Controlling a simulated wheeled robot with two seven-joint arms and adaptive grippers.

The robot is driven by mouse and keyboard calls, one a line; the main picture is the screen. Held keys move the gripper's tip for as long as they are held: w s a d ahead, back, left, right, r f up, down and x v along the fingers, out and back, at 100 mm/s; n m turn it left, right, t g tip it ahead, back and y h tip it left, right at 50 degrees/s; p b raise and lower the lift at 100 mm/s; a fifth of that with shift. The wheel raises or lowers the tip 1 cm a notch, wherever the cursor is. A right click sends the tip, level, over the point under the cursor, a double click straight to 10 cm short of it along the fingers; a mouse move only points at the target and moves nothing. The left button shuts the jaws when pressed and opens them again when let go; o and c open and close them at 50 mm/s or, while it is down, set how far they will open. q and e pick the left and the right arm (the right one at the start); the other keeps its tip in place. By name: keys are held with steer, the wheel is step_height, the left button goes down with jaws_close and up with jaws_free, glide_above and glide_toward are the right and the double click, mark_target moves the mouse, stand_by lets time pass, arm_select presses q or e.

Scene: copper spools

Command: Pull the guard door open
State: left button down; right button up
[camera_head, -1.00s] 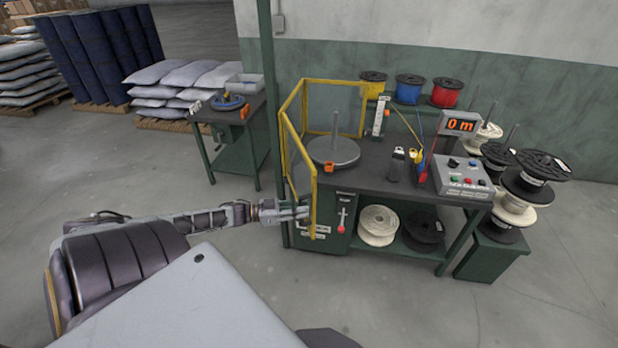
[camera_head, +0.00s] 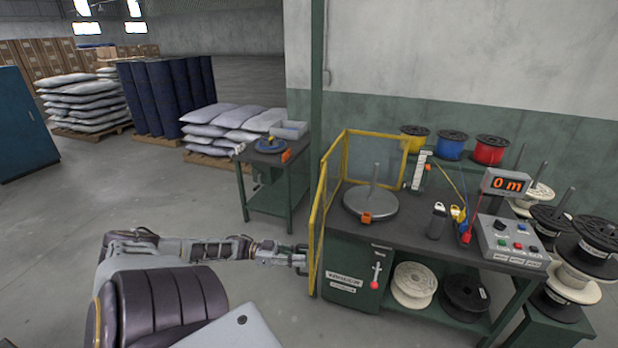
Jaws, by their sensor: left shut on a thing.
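The guard door (camera_head: 318,235) is a clear panel in a yellow frame at the left front of the bench guard, seen nearly edge-on. My left gripper (camera_head: 300,259) reaches in from the left and is shut at the door's near edge, apparently on its handle, which the fingers largely hide. The yellow-framed guard (camera_head: 377,133) stands around the back and left of a grey turntable (camera_head: 370,202) with an upright spindle. My right gripper is not in view.
A green post (camera_head: 317,100) rises behind the door. A small side table (camera_head: 265,160) stands at the left. The floor (camera_head: 80,220) left of my arm is clear.

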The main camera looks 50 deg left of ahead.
arm_select(q)
steer(key=shift+v, duration=1.8)
steer(key=shift+w+a, duration=0.15)
steer(key=c, duration=1.5)
jaws_free()
steer(key=shift+o, duration=0.2)
steer(key=v, duration=1.2)
